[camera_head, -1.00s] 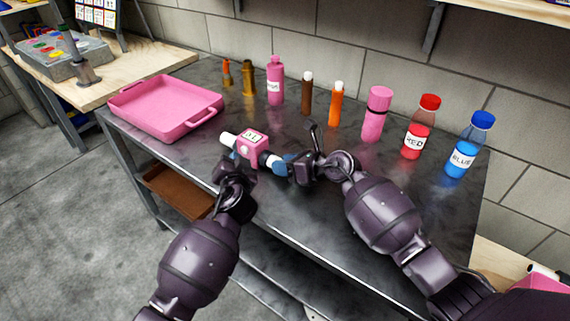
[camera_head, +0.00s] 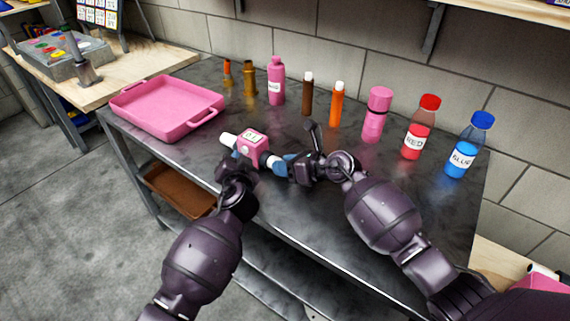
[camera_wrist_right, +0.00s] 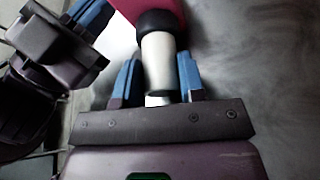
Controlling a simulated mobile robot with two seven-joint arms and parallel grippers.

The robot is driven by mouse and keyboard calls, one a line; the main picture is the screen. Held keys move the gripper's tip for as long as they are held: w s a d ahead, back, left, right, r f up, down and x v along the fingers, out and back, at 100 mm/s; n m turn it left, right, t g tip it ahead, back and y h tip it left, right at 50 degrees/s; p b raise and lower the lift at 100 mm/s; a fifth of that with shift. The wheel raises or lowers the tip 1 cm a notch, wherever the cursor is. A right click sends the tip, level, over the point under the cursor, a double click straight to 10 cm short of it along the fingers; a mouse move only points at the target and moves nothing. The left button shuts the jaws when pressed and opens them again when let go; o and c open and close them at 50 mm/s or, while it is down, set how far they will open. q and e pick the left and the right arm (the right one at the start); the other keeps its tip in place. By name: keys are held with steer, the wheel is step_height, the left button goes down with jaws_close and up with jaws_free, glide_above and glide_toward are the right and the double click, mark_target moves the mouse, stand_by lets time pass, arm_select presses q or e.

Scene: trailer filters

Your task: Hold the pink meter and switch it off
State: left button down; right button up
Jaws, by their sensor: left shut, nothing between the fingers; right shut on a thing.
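The pink meter (camera_head: 252,146) has a pink box body with a small display on top and white pipe ends on both sides. It is at the front middle of the dark table. My right gripper (camera_head: 282,163) is shut on the meter's right white end. In the right wrist view its blue fingers (camera_wrist_right: 155,82) sit on either side of the white pipe (camera_wrist_right: 158,60), with the pink body at the top edge. My left gripper (camera_head: 236,160) is shut and empty, close at the front left of the meter. Its fingertips are partly hidden in the head view.
A pink tray (camera_head: 165,107) lies at the table's left. Along the back stand a pink bottle (camera_head: 276,82), brown (camera_head: 307,95) and orange (camera_head: 336,105) tubes, a pink flask (camera_head: 376,115), a red bottle (camera_head: 421,128) and a blue bottle (camera_head: 469,146). The table's right front is clear.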

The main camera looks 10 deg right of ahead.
arm_select(q)
steer(key=shift+w+d+r, duration=0.25)
steer(key=shift+d+r, duration=0.3)
steer(key=shift+d, duration=0.15)
arm_select(e)
steer(key=shift+s+a+r, duration=0.2)
steer(key=shift+r, duration=0.15)
stand_by(0.4)
steer(key=shift+w+f, duration=0.15)
steer(key=shift+w, duration=0.05)
stand_by(0.3)
arm_select(q)
steer(key=shift+s+a+f, duration=0.2)
steer(key=shift+s+a, duration=0.15)
arm_select(e)
steer(key=shift+w+d+f, duration=0.25)
steer(key=shift+w, duration=0.05)
arm_select(q)
steer(key=shift+s+a, duration=0.3)
steer(key=shift+s, duration=0.25)
arm_select(e)
steer(key=shift+d, duration=0.3)
arm_select(q)
steer(key=shift+s+a+f, duration=0.2)
steer(key=shift+s+a, duration=0.95)
steer(key=shift+a, duration=0.3)
arm_select(e)
steer(key=shift+s+a, duration=0.1)
steer(key=shift+a, duration=0.15)
steer(key=o, duration=1.1)
